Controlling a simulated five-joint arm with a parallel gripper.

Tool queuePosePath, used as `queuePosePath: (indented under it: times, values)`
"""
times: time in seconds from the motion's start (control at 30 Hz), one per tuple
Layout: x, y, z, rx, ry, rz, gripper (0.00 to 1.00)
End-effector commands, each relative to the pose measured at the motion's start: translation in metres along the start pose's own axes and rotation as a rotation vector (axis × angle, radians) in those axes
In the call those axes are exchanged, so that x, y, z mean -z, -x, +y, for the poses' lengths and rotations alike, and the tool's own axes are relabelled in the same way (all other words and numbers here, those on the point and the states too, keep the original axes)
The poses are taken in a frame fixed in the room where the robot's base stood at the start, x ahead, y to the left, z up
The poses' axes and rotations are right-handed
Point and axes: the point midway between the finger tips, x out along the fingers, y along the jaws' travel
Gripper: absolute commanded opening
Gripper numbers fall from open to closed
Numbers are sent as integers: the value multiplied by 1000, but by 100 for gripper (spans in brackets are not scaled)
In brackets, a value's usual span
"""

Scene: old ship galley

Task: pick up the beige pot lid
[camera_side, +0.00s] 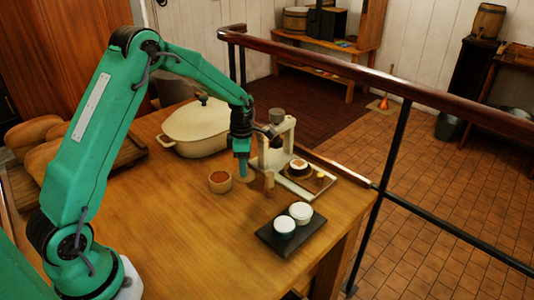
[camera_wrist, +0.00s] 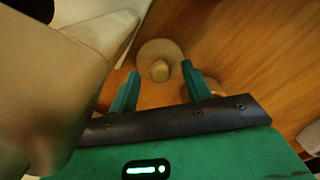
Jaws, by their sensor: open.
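The beige pot lid (camera_wrist: 154,50) lies on the wooden table in the wrist view, a round disc with a knob in its middle. My gripper (camera_wrist: 159,76) is open above it, and the knob shows between the two fingertips, apart from both. In the side view the lid (camera_side: 249,180) is a small pale disc just under my gripper (camera_side: 241,172), partly hidden by the fingers. I cannot tell the exact height left between fingertips and lid.
A pale stand (camera_side: 276,150) with a grey knob rises close behind my gripper. A small brown-filled cup (camera_side: 220,182) is to its left. A cream casserole (camera_side: 195,127), a dark tray (camera_side: 290,232) with two white pots, and a wooden peg (camera_side: 269,184) are nearby.

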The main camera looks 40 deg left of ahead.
Motion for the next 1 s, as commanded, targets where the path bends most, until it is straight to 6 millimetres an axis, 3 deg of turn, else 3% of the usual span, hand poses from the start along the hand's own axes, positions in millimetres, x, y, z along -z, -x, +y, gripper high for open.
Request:
queuePosePath:
  times: [0.57,0.8,1.0]
  values:
    - [0,-4,0,0,0,0,48]
    - [0,-4,0,0,0,0,3]
    - [0,-4,0,0,0,0,0]
